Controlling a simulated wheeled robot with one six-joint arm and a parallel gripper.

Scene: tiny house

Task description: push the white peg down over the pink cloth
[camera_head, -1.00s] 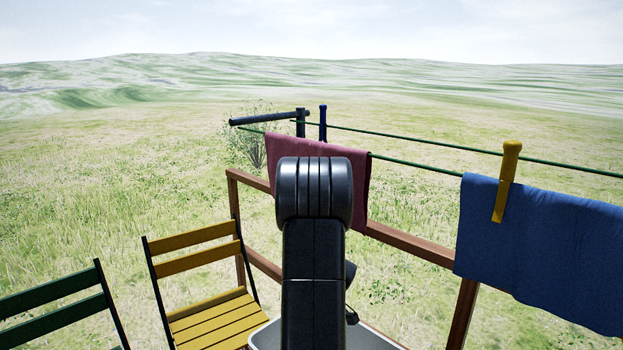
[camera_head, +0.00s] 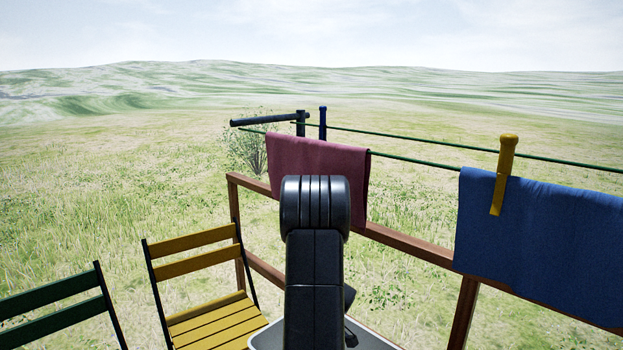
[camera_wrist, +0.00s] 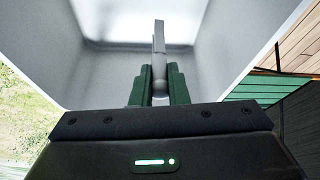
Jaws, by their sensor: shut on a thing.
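The pink cloth (camera_head: 325,165) hangs over the near green line in the head view, with no peg visible on it. My black arm covers part of its lower edge. In the wrist view, my gripper (camera_wrist: 158,85) has green fingers shut on the pale grey-white peg (camera_wrist: 159,45). The peg points away from the fingers, inside or over a light grey, open-topped bin (camera_wrist: 105,75). I cannot tell whether the peg touches the bin. The gripper and peg are hidden in the head view.
A blue cloth (camera_head: 550,240) hangs at the right under a yellow peg (camera_head: 504,172). A dark blue peg (camera_head: 322,122) stands on the far line. A wooden railing (camera_head: 410,245) runs below. A yellow chair (camera_head: 205,295) and green chair (camera_head: 60,310) stand at the left.

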